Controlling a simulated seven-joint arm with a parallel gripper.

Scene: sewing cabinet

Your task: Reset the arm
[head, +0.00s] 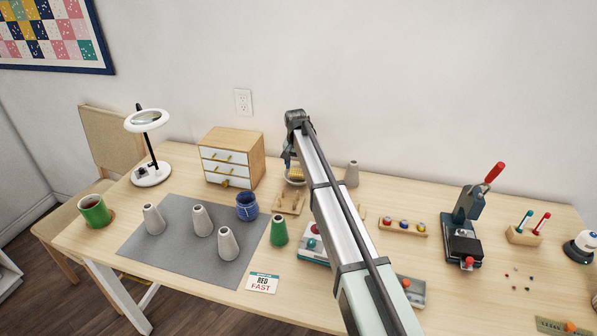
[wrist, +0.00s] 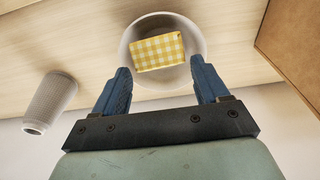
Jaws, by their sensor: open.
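My gripper (wrist: 160,68) is open, with its two blue fingers apart and nothing between them that I can see to be held. In the wrist view the fingertips reach over the near rim of a white bowl (wrist: 128,48). A yellow gingham piece (wrist: 158,52) lies in the bowl, beyond the fingertips. In the head view my arm stretches over the table to the back, and my gripper (head: 289,158) is partly hidden by the wrist. The yellow piece (head: 297,173) shows just below it. Whether the fingers touch the bowl I cannot tell.
A small wooden drawer cabinet (head: 232,158) stands left of my gripper, and a grey cone (head: 352,173) stands right. A press (head: 465,240) with a red handle stands at the right.

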